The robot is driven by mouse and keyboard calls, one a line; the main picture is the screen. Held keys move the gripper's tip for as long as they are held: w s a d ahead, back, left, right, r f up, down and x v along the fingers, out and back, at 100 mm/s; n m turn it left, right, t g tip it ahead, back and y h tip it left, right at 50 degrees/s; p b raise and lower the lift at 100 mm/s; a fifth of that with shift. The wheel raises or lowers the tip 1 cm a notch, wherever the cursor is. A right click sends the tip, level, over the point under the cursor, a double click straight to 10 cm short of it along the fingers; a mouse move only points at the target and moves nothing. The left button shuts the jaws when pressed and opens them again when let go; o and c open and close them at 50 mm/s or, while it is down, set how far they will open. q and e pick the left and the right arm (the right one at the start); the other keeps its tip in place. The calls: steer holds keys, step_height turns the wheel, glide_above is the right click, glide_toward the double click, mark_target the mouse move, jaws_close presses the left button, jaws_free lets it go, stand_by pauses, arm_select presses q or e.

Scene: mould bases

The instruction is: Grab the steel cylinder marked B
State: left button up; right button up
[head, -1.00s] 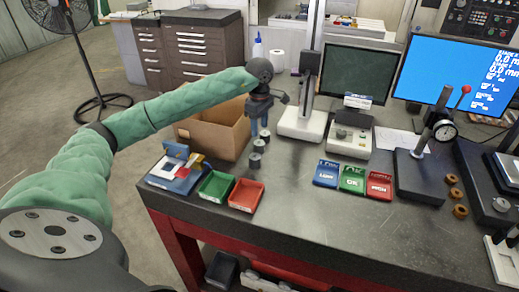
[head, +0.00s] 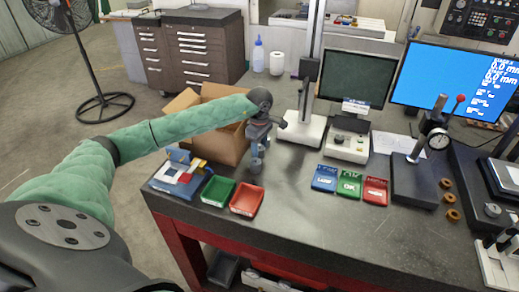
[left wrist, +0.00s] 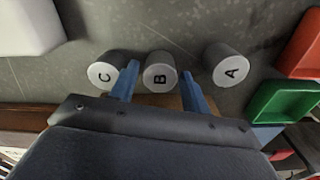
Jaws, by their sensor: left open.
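In the left wrist view, three steel cylinders stand in a row, their round tops lettered. The cylinder marked B (left wrist: 160,76) is in the middle, between the fingers of my open left gripper (left wrist: 158,70). I cannot tell whether the fingers touch it. The cylinder marked C (left wrist: 103,73) is at left, very close to the left finger, which covers part of it. The cylinder marked A (left wrist: 231,67) stands apart at right. In the head view my left gripper (head: 257,160) points down at the table and mostly hides the cylinders.
A green bin (head: 217,191) and a red bin (head: 246,200) lie in front of the gripper. A cardboard box (head: 222,138) is behind it and a white-based stand (head: 303,130) to its right. Bare table (head: 290,215) lies to the front right.

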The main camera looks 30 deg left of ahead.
arm_select(q)
steer(key=shift+f, duration=0.2)
steer(key=shift+c, duration=0.5)
jaws_close()
steer(key=shift+r, duration=0.1)
